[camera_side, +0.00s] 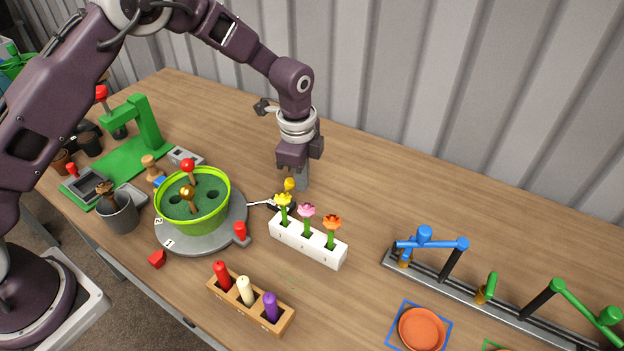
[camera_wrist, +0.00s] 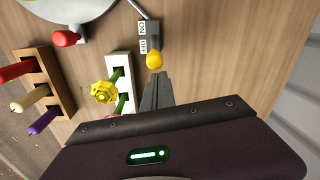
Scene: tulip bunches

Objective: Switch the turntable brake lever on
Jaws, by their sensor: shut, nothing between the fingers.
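The turntable (camera_side: 190,243) is a grey round disc carrying a green pot. A thin rod runs from its right edge to a small dark brake base. The brake lever's yellow knob (camera_side: 289,184) stands just left of my gripper (camera_side: 301,187), which points down, its fingers closed and empty. In the wrist view, the yellow knob (camera_wrist: 154,60) is just beyond my fingertips (camera_wrist: 157,77); I cannot tell whether they touch. The dark brake base (camera_wrist: 150,35) has ON and OFF labels (camera_wrist: 142,37) beside it. The knob lies at the OFF end.
A white rack (camera_side: 307,241) with yellow, pink and orange flowers stands close in front of the brake. A wooden block (camera_side: 250,303) holds red, cream and purple pegs. A rail (camera_side: 480,302) with blue and green levers lies right. The table behind my gripper is clear.

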